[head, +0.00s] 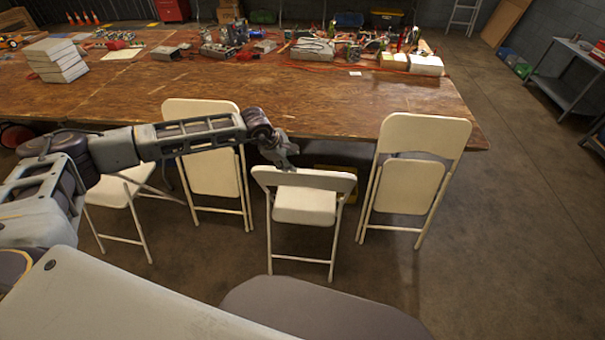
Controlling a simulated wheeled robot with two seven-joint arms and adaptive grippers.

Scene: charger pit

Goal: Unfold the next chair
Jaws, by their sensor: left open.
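Several cream folding chairs stand along the near side of the wooden table. The far-left chair (122,188) is partly hidden by my left arm and shows a flat seat and spread legs. The second chair (215,173) stands folded, with its seat against its frame. The third chair (305,205) stands lower, with its backrest towards me and its seat showing below it; it looks at least partly unfolded. The right chair (408,187) stands folded and upright. My left gripper (286,163) is open just above the third chair's backrest; contact is unclear. My right gripper is out of view.
The wooden table (330,105) lies behind the chairs, with electronics and tools (320,48) along its far part and a stack of white books (57,62) at left. A yellow object (345,173) is under it. Open floor (510,230) lies at right, before a metal shelf (570,85).

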